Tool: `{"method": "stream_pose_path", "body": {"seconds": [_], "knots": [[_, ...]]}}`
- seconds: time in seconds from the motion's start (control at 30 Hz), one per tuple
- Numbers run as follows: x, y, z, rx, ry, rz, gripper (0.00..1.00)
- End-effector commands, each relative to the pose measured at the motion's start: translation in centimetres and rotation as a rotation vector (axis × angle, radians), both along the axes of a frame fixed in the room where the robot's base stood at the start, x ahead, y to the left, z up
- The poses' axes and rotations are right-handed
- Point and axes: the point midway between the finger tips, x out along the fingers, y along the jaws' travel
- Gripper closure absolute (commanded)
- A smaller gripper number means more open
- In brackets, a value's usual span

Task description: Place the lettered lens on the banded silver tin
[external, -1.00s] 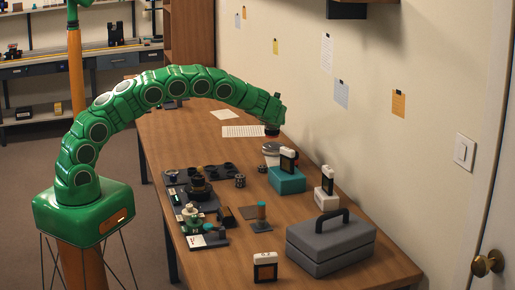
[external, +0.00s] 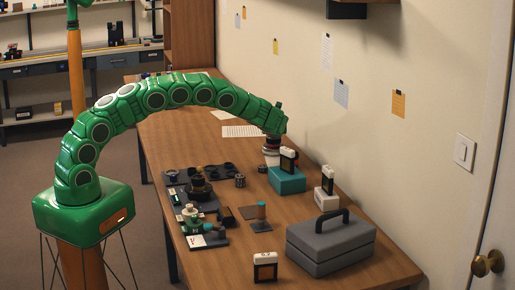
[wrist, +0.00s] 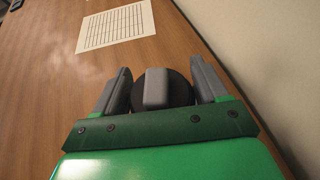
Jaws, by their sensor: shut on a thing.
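My gripper (external: 273,136) is at the far right end of the arm, pointing down over the silver tin (external: 271,159) by the wall side of the table. It is shut on a dark round lens (external: 272,144), which sits directly above the tin. I cannot tell whether lens and tin touch. In the wrist view the grey fingers of my gripper (wrist: 162,88) stand on either side of the dark lens (wrist: 178,94), and a grey block covers its middle. No lettering can be read, and the tin is hidden there.
A teal box (external: 287,181) with a dark-and-white item on it stands just in front of the tin. A lined sheet (external: 243,131) lies behind. Dark trays with parts (external: 202,240) are to the left, a grey case (external: 331,246) front right. The wall is close on the right.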

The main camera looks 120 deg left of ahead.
Motion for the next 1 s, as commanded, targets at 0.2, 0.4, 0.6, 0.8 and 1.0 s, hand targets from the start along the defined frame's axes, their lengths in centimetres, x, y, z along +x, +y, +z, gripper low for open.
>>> {"method": "stream_pose_path", "body": {"seconds": [0.2, 0.4, 0.6, 0.8, 1.0], "knots": [[0.0, 0.0, -0.5, -0.001, 0.000, 0.000, 0.82], [0.0, -0.1, -1.2, -0.003, 0.000, -0.001, 0.82], [0.0, -0.2, -1.7, -0.009, 0.000, 0.000, 0.24], [0.0, -0.1, -1.4, -0.005, 0.000, 0.000, 0.02], [0.0, -0.1, -1.2, -0.002, 0.000, 0.000, 0.02]]}}
